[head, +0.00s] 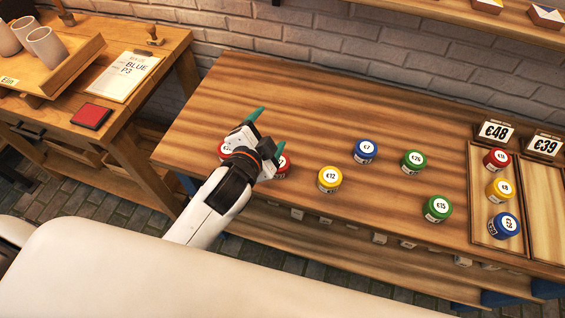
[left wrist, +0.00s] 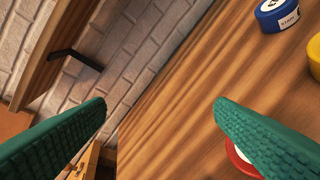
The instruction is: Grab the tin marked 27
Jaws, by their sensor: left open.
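My left gripper (head: 262,130) is open and empty above the left part of the table, its green fingers apart. Two red tins partly hidden by it stand on the table: one on its left (head: 224,150), its label beginning with 2 and the rest covered, and one on its right (head: 283,164), its number mostly covered. In the left wrist view, a red tin (left wrist: 238,160) shows partly behind the right finger. I cannot read a clear 27 on any tin. My right gripper is not in view.
On the wooden table (head: 290,100) stand a blue tin marked 7 (head: 366,151), a yellow 12 (head: 329,179), a green 26 (head: 413,161) and a green 15 (head: 437,208). A tray (head: 480,205) at right holds red, yellow and blue tins, below signs 48 (head: 495,132) and 39 (head: 545,145).

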